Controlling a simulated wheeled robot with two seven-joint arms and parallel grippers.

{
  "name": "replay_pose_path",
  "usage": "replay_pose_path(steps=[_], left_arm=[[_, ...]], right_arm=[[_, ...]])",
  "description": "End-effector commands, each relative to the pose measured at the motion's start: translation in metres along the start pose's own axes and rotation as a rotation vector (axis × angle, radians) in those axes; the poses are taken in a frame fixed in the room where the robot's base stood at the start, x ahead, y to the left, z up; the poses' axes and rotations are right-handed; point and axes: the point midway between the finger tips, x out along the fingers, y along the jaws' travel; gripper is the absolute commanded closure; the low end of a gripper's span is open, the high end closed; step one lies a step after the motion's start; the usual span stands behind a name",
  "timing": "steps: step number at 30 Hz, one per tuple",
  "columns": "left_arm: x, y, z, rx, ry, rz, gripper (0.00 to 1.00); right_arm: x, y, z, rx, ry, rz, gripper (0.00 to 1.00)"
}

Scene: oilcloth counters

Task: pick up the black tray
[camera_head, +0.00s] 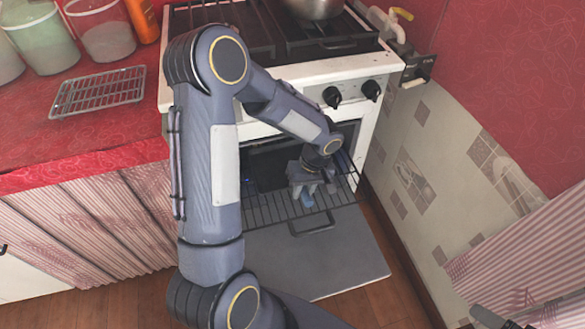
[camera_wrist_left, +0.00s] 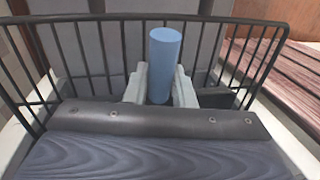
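A black wire rack (camera_head: 262,211), the only black tray-like thing I see, sticks out of the open oven above the lowered door. It also shows in the left wrist view (camera_wrist_left: 75,50), with its bars around the fingers. My left gripper (camera_head: 308,190) is over the rack, pointing down. In the left wrist view, its pale fingers (camera_wrist_left: 160,88) stand on both sides of a blue cylinder (camera_wrist_left: 164,62) and appear to touch it. The cylinder also shows below the gripper in the head view (camera_head: 307,200).
The oven door (camera_head: 330,265) lies open. A pot (camera_head: 314,8) sits on the white stove (camera_head: 290,82). A wire cooling rack (camera_head: 97,92) and several tubs stand on the red counter (camera_head: 30,140) at left. The tiled wall (camera_head: 425,190) is close on the right.

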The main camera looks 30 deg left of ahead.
Motion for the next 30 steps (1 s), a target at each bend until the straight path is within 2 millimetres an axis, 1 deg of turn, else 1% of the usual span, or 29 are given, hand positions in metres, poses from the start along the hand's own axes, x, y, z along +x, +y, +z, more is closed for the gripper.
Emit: replay_pose_path(steps=[1,4,17,23,30], left_arm=[[0.0,0.0,0.0,0.0,0.0,0.0,0.88],[0.0,0.0,0.0,0.0,0.0,0.0,1.0],[-0.003,0.0,0.0,0.0,0.002,0.001,1.0],[-0.018,-0.003,0.004,0.001,0.003,0.001,1.0],[-0.048,-0.008,0.003,0.0,0.004,0.003,1.0]], right_arm=[[0.0,0.0,0.0,0.0,0.0,0.0,0.0],[0.0,0.0,0.0,0.0,0.0,0.0,0.0],[-0.001,0.0,-0.001,0.0,0.0,0.0,0.0],[-0.006,-0.003,-0.003,0.0,0.0,0.0,0.0],[-0.013,-0.006,-0.006,0.0,0.0,0.0,0.0]])
